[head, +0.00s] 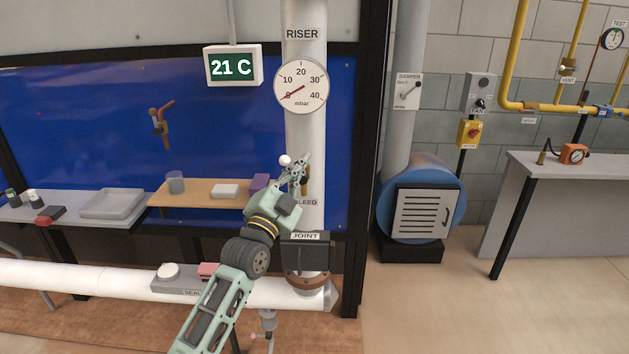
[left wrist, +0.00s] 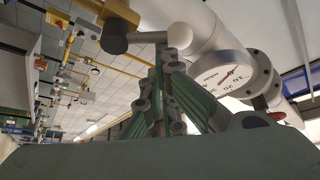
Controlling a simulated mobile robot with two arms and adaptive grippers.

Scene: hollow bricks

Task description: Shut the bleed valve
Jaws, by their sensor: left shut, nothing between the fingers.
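The bleed valve is a small brass fitting (head: 306,187) on the white riser pipe (head: 303,137), just above the BLEED label (head: 306,202). Its lever ends in a white ball (head: 285,160). In the left wrist view, the brass body (left wrist: 119,14) and the grey lever (left wrist: 148,38) show, with the white ball (left wrist: 181,36) at the lever's end. My left gripper (head: 304,160) is shut and empty, right at the lever beside the ball; it also shows in the left wrist view (left wrist: 170,58). I cannot tell whether it touches. It partly hides the valve. My right gripper is out of view.
A round mbar gauge (head: 301,87) above the valve has its needle near the low end. A 21 C display (head: 233,66) hangs to its left. A wooden shelf (head: 200,198) with small items is at left. A blue blower (head: 383,198) stands right of the black post.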

